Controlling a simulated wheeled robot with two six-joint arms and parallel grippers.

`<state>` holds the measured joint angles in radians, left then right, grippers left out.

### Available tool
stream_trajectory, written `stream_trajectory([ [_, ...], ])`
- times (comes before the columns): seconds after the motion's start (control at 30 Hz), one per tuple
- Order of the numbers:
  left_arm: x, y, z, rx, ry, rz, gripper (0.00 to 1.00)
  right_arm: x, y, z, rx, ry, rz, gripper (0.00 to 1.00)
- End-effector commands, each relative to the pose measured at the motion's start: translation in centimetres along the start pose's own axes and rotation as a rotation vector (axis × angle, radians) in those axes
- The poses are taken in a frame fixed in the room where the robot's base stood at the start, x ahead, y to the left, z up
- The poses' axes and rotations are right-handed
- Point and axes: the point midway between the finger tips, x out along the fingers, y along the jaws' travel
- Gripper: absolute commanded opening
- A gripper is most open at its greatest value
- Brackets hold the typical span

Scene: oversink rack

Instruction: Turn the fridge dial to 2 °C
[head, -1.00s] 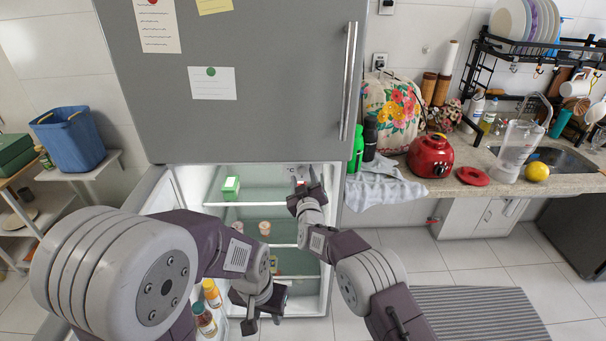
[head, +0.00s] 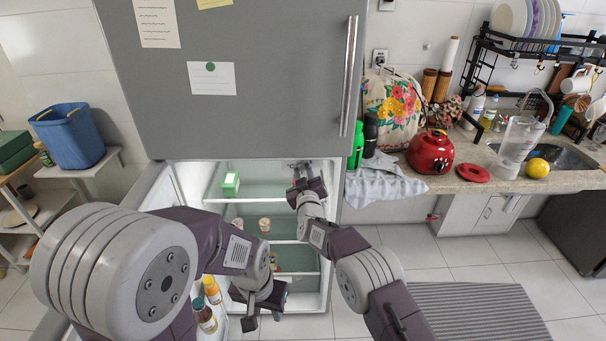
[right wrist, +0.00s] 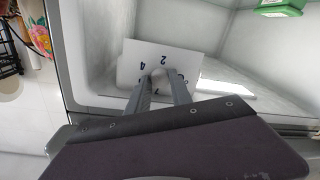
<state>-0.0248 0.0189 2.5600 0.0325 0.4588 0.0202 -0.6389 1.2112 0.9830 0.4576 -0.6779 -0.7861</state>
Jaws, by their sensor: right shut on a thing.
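The fridge dial shows in the right wrist view as a white plate (right wrist: 130,62) with dark numbers, a 2 and a 4 among them. Its small round pale knob (right wrist: 158,70) sits between the fingertips of my right gripper (right wrist: 160,80), which is shut on it. The fingers hide part of the plate, and I cannot make out a pointer or the setting. In the head view my right gripper (head: 306,183) reaches to the upper right inside of the open fridge and hides most of the dial. My left gripper (head: 262,309) is open and empty, low before the fridge.
The fridge's grey upper door (head: 250,110) is closed above the open lower compartment. A green box (head: 230,184) and small jars (head: 264,225) stand on its shelves. Bottles (head: 204,318) stand in the open lower door at left. A counter (head: 450,184) with a red pot (head: 431,153) is at right.

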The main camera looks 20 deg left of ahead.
Motion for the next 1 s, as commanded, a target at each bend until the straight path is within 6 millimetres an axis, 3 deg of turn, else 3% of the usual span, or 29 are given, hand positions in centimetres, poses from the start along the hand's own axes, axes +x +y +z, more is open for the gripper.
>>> stream_trajectory([
  [0.6, 7.2, -0.1, 0.8, 0.0, 0.0, 0.0, 0.36, 0.0, -0.3, 0.6, 0.495, 0.038, 0.017, 0.0],
  [1.0, 10.2, -0.2, 1.1, 0.0, 0.0, 0.0, 0.36, 0.0, -0.3, 0.3, 0.825, 0.062, 0.028, 0.0],
])
